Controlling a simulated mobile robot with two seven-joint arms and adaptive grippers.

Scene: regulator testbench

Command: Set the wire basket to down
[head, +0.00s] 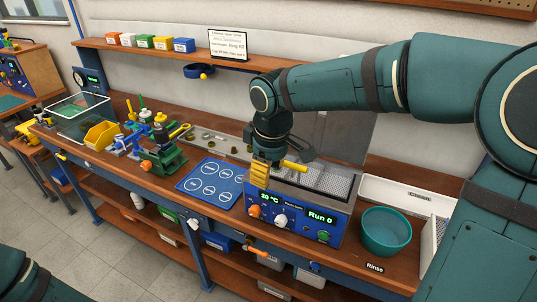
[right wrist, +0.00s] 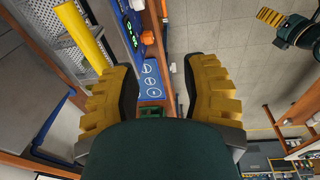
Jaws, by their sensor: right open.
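The wire basket (head: 332,180) is a perforated metal tray at the top of the blue-fronted cleaning unit (head: 290,213). Its smooth yellow handle bar (head: 293,165) shows beside my right gripper (head: 272,175), which hangs over the unit's left end. In the right wrist view the handle (right wrist: 80,32) lies at upper left, outside the open fingers of my right gripper (right wrist: 154,88), with nothing between them. The gripper and arm hide part of the basket, and I cannot tell its exact height. My left gripper (right wrist: 272,18) shows only partly at the right wrist view's upper right.
A teal bowl (head: 386,232) and a white tray (head: 400,196) stand right of the unit. A blue mat (head: 212,184) with circles lies left of it. Green fixtures (head: 165,155) and a yellow bin (head: 102,135) are farther left. A shelf (head: 150,45) runs behind.

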